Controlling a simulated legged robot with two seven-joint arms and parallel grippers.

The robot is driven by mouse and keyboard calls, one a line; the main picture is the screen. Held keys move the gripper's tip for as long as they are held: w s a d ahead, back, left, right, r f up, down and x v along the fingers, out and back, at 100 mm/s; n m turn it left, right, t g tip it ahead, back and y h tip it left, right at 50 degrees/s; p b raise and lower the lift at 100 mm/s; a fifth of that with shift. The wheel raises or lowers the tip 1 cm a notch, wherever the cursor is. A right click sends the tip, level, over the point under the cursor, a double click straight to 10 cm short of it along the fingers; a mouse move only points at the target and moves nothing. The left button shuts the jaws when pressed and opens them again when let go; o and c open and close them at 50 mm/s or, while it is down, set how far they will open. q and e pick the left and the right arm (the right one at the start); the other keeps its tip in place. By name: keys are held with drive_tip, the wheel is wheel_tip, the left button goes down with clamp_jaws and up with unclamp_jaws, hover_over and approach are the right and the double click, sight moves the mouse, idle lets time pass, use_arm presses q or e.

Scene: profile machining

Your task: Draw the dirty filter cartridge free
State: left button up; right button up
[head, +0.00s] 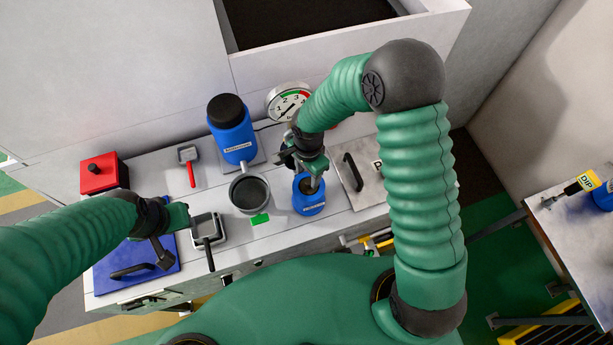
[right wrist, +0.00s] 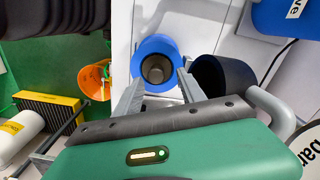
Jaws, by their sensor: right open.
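A blue open-topped housing (head: 308,196) stands on the bench under my right gripper. In the right wrist view the blue housing (right wrist: 142,58) is seen from above, with a round grey-brown cartridge (right wrist: 157,69) inside it. How dirty the cartridge is, I cannot tell. My right gripper (right wrist: 158,88) is open, its two fingers on either side of the housing's near edge. Whether they touch it is unclear. In the head view my right gripper (head: 312,180) points down over the housing and partly hides its opening. My left gripper (head: 172,240) is over the blue lid; its fingers are unclear.
A dark pot (head: 249,193) stands close left of the housing, with a blue bottle (head: 232,135) and gauge (head: 289,101) behind. A steel plate with a black handle (head: 352,172) lies right. A blue lid (head: 115,262), red box (head: 100,174) and green piece (head: 260,219) are on the bench.

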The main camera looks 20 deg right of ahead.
sight(309, 180)
drive_tip(key=f, duration=0.1)
drive_tip(key=d+f, duration=0.1)
drive_tip(key=f, duration=0.1)
drive_tip(key=shift+s+d, duration=0.1)
drive_tip(key=shift+s, duration=0.1)
drive_tip(key=shift+s+d+f, duration=0.1)
drive_tip(key=shift+f, duration=0.3)
drive_tip(key=shift+a, duration=0.85)
drive_tip(key=c, duration=0.4)
drive_tip(key=shift+c, duration=1.2)
drive_tip(key=shift+d+r, duration=0.1)
drive_tip(key=shift+d, duration=0.25)
clamp_jaws()
drive_tip(key=shift+d, duration=0.15)
drive_tip(key=shift+c, duration=0.7)
unclamp_jaws()
use_arm(q)
drive_tip(key=shift+s+d+r, duration=0.25)
drive_tip(key=shift+d+r, duration=0.15)
use_arm(e)
clamp_jaws()
